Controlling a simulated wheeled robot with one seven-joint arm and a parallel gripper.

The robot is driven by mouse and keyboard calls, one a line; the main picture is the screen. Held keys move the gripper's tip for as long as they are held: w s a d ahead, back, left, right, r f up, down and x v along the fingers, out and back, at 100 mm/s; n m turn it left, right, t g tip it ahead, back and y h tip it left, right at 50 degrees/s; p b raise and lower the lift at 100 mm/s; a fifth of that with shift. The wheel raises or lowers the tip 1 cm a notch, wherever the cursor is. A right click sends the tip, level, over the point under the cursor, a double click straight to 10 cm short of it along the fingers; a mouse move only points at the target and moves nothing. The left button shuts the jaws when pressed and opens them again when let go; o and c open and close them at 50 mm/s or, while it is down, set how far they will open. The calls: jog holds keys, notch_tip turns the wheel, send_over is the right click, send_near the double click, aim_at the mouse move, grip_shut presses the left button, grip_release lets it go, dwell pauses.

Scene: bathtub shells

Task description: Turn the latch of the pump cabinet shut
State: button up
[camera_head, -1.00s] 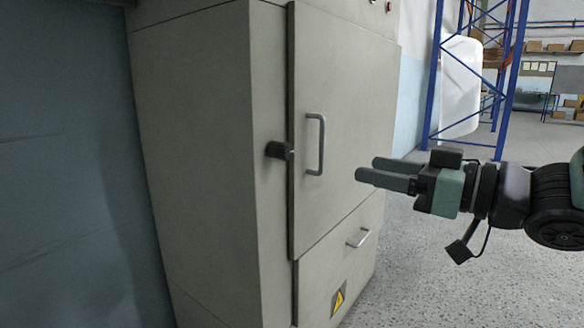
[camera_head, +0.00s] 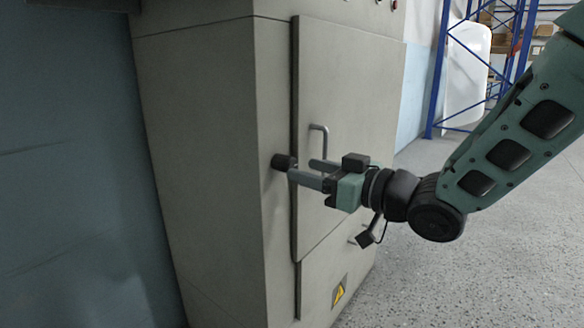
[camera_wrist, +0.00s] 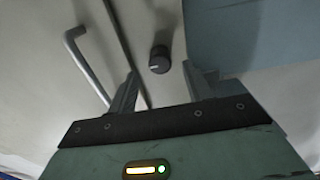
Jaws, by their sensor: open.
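The latch, a small dark knob (camera_head: 283,162), sits on the frame just left of the door edge. In the wrist view the latch (camera_wrist: 160,60) is round with a pale mark on its face, ahead of and between the fingers. My gripper (camera_head: 308,171) is open and points left at the latch. In the wrist view its fingers (camera_wrist: 162,92) are apart with nothing between them at the tips; whether they touch the latch is unclear.
The door's bar handle (camera_head: 318,140) is close behind my gripper and shows at left in the wrist view (camera_wrist: 85,65). A lower panel carries a yellow warning sign (camera_head: 339,292). A blue rack (camera_head: 440,70) stands behind. Speckled floor at right is clear.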

aim_at(293, 166)
jog(key=shift+b+x, duration=0.35)
jog(key=shift+x, duration=2.05)
jog(key=c, duration=1)
